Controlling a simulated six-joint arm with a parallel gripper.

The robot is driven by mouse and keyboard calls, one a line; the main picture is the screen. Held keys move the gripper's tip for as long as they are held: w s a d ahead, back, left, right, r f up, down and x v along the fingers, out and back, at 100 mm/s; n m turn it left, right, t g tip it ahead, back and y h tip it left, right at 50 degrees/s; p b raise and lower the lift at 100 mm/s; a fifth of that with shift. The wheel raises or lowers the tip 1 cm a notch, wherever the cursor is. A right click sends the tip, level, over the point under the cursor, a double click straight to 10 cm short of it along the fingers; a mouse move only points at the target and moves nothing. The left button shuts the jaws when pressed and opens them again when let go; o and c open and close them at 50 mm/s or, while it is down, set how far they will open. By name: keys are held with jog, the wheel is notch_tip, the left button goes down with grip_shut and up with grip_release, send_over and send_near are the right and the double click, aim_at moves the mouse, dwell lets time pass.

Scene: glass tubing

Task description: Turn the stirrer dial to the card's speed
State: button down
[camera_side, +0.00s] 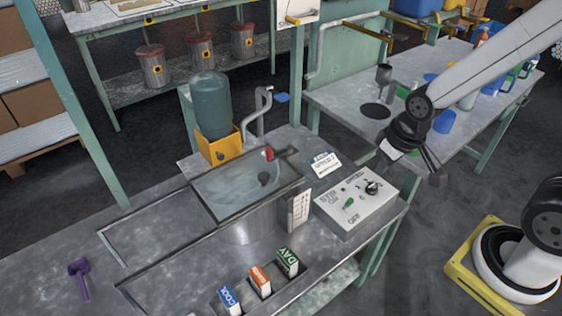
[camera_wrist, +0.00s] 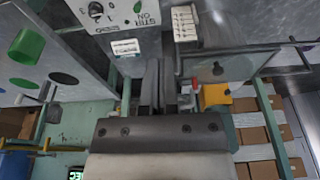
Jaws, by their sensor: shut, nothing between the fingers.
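The stirrer control box (camera_side: 335,213) is a pale box on the right end of the metal bench. Its dark round dial (camera_side: 372,187) sits at the box's upper right, beside a green switch (camera_side: 349,204). In the wrist view the dial (camera_wrist: 96,9) is at the top left, with printed numbers around it; its exact setting is too small to read. A white card (camera_side: 325,165) stands behind the box; its writing is not legible, and it also shows in the wrist view (camera_wrist: 125,47). My gripper (camera_side: 436,176) is shut and empty, right of the box and apart from the dial.
A sink basin (camera_side: 215,218) with a red-handled tap part (camera_side: 268,153) lies left of the box. A white marked plate (camera_side: 299,210) stands between them. Several labelled blocks (camera_side: 260,281) sit at the bench front. A second table (camera_side: 335,98) with cups stands behind my arm.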

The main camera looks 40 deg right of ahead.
dwell(0.3)
jog(key=c, duration=0.6)
grip_release()
jog(key=shift+w, duration=0.1)
jog(key=o, duration=0.3)
jog(key=shift+w+d, duration=0.15)
jog(key=shift+o, duration=0.4)
jog(key=shift+w+d+f+n, duration=0.2)
jog(key=shift+w+n, duration=0.1)
jog(key=w+d+f+n+g, duration=0.1)
jog(key=w+d+f+n, duration=0.2)
jog(key=d+f, duration=0.3)
jog(key=w+d+f+n+g, duration=0.1)
jog(key=w+d+f+n, duration=0.2)
jog(key=d+f+n, duration=0.2)
jog(key=w+d+f+n+g, duration=0.1)
jog(key=w+d+f+n, duration=0.2)
jog(key=d+f, duration=0.3)
jog(key=shift+w+d+f+n, duration=0.4)
jog(key=shift+w+f, duration=0.1)
jog(key=shift+f, duration=0.15)
jog(key=shift+d+f, duration=0.15)
jog(key=shift+f, duration=0.15)
